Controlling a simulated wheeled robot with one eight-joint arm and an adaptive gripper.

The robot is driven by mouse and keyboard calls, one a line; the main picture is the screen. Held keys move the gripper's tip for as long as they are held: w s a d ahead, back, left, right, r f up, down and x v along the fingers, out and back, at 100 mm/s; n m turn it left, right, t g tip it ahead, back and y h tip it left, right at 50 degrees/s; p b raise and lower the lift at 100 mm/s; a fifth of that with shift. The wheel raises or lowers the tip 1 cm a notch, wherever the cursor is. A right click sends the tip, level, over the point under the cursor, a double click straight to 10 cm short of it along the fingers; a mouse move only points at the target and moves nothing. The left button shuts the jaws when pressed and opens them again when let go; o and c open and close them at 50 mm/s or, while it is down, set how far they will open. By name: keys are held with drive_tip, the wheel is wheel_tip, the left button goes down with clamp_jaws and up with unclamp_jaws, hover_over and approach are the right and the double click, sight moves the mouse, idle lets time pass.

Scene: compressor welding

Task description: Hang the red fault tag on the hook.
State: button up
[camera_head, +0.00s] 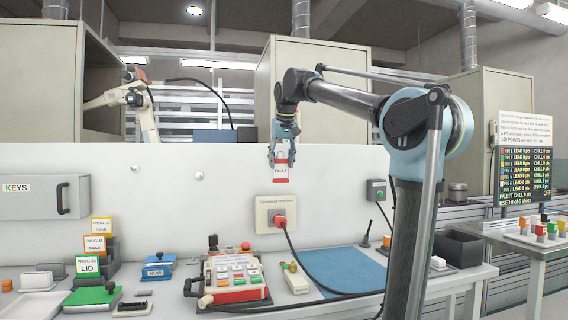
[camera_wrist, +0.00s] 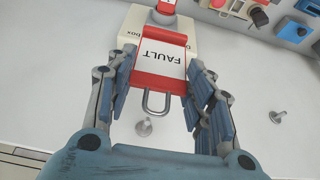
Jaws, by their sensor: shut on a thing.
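The red fault tag (camera_head: 281,173) has a white label reading FAULT and hangs label-down from my gripper (camera_head: 283,141) in front of the white wall panel. In the wrist view my gripper (camera_wrist: 164,92) is shut on the tag (camera_wrist: 162,58), with a finger on each side. The tag's metal loop (camera_wrist: 157,104) points back toward the palm and is free of any hook. Two small metal hooks stick out of the panel: a right one (camera_head: 199,175) and a left one (camera_head: 134,169). In the wrist view they show as a near hook (camera_wrist: 144,128) and a far hook (camera_wrist: 278,116).
A cream wall box (camera_head: 262,216) with a red plug and cable sits below the tag. A KEYS cabinet (camera_head: 42,197) is on the panel at left. The bench holds a red pendant (camera_head: 235,279) and a blue mat (camera_head: 340,271). The panel around the hooks is clear.

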drive_tip(key=shift+w, duration=0.1)
drive_tip(key=shift+w+a+f, duration=0.1)
drive_tip(key=shift+w+a, duration=0.25)
drive_tip(key=shift+w, duration=0.95)
drive_tip(key=shift+w+a+f, duration=0.15)
drive_tip(key=shift+w+a, duration=0.25)
drive_tip(key=shift+w, duration=0.9)
drive_tip(key=shift+w+a+f, duration=0.1)
drive_tip(key=shift+w+a, duration=0.25)
drive_tip(key=shift+w, duration=0.95)
drive_tip(key=shift+w+a+f, duration=0.15)
drive_tip(key=shift+w+f, duration=0.3)
drive_tip(key=shift+w, duration=0.1)
drive_tip(key=o, duration=1.5)
drive_tip(key=shift+w, duration=0.1)
drive_tip(key=v, duration=1.1)
drive_tip(key=shift+r, duration=0.35)
drive_tip(key=shift+s, duration=0.3)
